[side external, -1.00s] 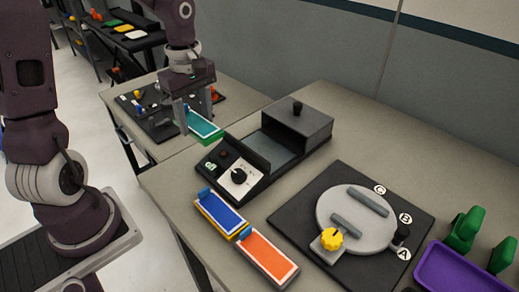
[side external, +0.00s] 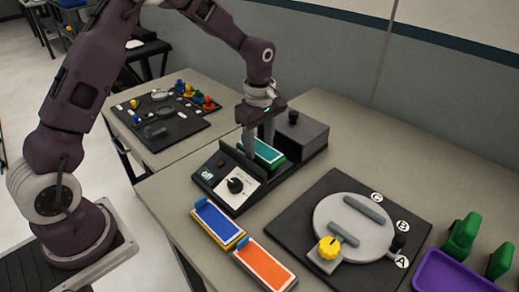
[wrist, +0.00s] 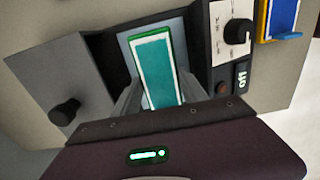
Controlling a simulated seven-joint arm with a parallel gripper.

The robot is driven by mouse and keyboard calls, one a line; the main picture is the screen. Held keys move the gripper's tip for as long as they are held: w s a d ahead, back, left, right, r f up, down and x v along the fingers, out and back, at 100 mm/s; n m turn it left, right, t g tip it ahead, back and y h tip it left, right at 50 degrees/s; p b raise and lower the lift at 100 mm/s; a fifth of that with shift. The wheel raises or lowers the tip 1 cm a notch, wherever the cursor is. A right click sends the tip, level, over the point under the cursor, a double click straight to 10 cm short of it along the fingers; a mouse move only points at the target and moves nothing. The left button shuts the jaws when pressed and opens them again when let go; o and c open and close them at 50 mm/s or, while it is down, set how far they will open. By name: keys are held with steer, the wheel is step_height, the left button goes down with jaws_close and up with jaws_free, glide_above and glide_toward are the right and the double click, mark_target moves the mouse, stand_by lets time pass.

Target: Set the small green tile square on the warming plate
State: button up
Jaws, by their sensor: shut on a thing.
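The small green tile (side external: 263,151) has a teal face with a white border and green edges. My gripper (side external: 260,145) is shut on it, with a finger on each side, and it also shows between the fingers in the wrist view (wrist: 154,70). The tile is over the warming plate (wrist: 178,40), a pale grey-blue surface in the recess of the dark heater unit (side external: 225,190). In the wrist view the tile looks slightly turned relative to the plate. I cannot tell whether it touches the plate.
The heater has a black dial (side external: 235,185) in front and a raised grey cover with a knob (side external: 293,118) behind. Blue (side external: 219,222) and orange (side external: 264,266) tiles lie in front. A round clamp fixture (side external: 350,228) and a purple tray (side external: 455,275) stand to the right.

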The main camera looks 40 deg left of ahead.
steer(key=shift+f, duration=0.8)
steer(key=o, duration=1.5)
steer(key=shift+f, duration=0.1)
steer(key=shift+c, duration=0.2)
step_height(320, 180, up, 12)
steer(key=shift+r, duration=0.25)
